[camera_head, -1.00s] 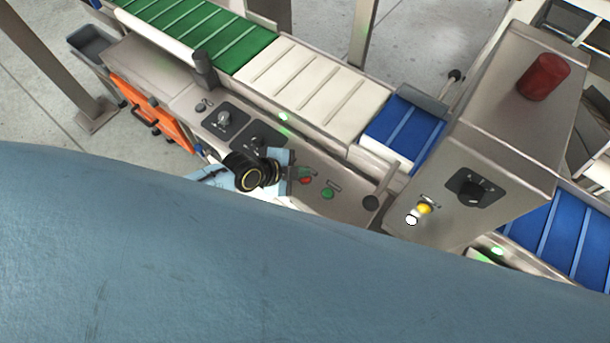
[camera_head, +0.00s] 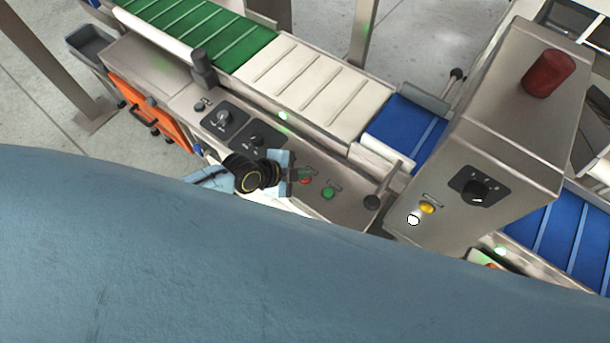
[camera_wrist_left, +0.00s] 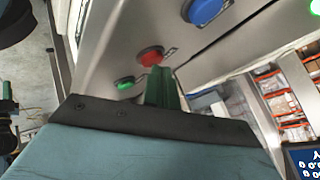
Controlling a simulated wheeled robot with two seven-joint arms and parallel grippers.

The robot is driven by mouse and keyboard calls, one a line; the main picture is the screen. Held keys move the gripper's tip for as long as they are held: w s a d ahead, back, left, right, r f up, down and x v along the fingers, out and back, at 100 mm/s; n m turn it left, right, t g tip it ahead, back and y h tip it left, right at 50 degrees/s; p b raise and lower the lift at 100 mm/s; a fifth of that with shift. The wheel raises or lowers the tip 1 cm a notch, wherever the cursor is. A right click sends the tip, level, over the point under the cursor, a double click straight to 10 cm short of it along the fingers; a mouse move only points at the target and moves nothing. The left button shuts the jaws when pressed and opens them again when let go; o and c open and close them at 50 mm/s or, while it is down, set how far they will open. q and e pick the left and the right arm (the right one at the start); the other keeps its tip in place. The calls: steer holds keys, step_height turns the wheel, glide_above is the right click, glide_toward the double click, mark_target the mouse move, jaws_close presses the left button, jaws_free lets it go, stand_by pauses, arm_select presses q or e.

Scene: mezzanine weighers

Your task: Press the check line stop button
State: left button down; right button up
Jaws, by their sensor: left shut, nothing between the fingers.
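A red button (camera_head: 306,181) sits on the front panel of the steel conveyor, partly covered by my left gripper. It also shows in the left wrist view (camera_wrist_left: 151,55), just beyond the fingertips. A green button (camera_head: 328,193) is beside it and also shows in the left wrist view (camera_wrist_left: 125,82). The panel labels are too small to read. My left gripper (camera_head: 296,174) is shut and empty, its tips at the red button. In the wrist view its fingers (camera_wrist_left: 162,88) point towards that button; I cannot tell whether they touch it. My right gripper is out of view.
Two dark dial plates (camera_head: 223,119) lie left of the gripper. The tall steel cabinet (camera_head: 440,205) carries yellow and white buttons and a dial. A blue button (camera_wrist_left: 207,10) shows in the wrist view.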

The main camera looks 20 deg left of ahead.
arm_select(q)
steer(key=shift+f, duration=0.3)
steer(key=shift+r, duration=0.1)
stand_by(0.3)
steer(key=shift+r+p, duration=0.5)
steer(key=shift+r, duration=0.3)
step_height(320, 180, up, 5)
steer(key=p, duration=0.4)
steer(key=shift+p, duration=0.3)
steer(key=shift+s, duration=0.1)
